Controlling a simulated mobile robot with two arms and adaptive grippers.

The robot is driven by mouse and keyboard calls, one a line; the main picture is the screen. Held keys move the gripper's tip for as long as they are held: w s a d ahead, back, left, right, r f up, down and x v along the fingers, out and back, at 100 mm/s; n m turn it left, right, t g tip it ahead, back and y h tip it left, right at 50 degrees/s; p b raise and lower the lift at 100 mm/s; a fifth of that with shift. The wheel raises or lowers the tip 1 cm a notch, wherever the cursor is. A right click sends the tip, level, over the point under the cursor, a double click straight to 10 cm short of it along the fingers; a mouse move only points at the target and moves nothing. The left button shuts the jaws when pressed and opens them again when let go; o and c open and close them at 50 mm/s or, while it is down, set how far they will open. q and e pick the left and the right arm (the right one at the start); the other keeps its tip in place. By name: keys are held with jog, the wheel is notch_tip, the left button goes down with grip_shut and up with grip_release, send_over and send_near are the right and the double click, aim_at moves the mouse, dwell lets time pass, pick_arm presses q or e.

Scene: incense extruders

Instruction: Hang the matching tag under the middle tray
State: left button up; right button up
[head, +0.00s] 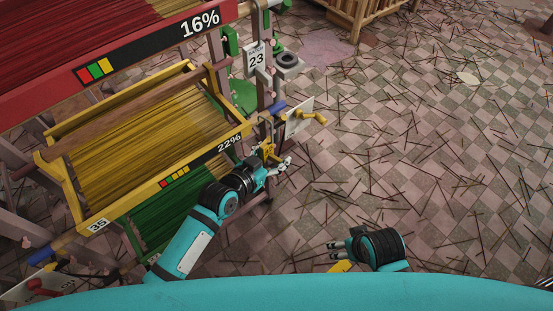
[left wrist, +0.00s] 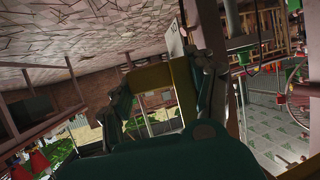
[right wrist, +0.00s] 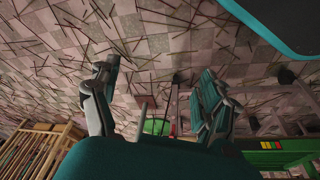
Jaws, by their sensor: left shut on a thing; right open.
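The middle tray (head: 150,150) is yellow, filled with yellow sticks, and its front label reads 22%. My left gripper (head: 274,162) is at the tray's right front corner, shut on a small yellow piece (head: 267,151). In the left wrist view, this yellow piece (left wrist: 152,78) spans the space between the fingers; its face and any marking cannot be read. Whether it touches the tray is unclear. My right gripper (head: 335,250) is open and empty above the floor, well right of the rack; its spread fingers show in the right wrist view (right wrist: 155,100).
A red tray (head: 120,60) marked 16% is above, a green tray (head: 165,215) below. A white card (head: 255,58) reading 23 hangs on the rack post. A white plate (head: 297,118) with a yellow knob sits near my left gripper. Sticks litter the open tiled floor (head: 420,150).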

aim_at(265, 152)
pick_arm(q)
jog(key=shift+w+a+b, duration=0.5)
jog(key=shift+w+b, duration=0.05)
jog(key=shift+w, duration=0.15)
jog(key=shift+w+a+f+b, duration=0.3)
jog(key=shift+w+f+b, duration=0.15)
jog(key=shift+f+b, duration=0.25)
jog(key=shift+w+a+f+b, duration=0.3)
jog(key=shift+w+f+b, duration=0.15)
jog(key=shift+b, duration=0.3)
pick_arm(e)
jog(key=v, duration=0.6)
jog(key=shift+r+t, duration=0.2)
jog(key=shift+t, duration=0.1)
jog(key=shift+d, duration=0.15)
pick_arm(q)
jog(key=o, duration=1.5)
jog(key=shift+s, duration=0.1)
jog(key=shift+c, duration=0.2)
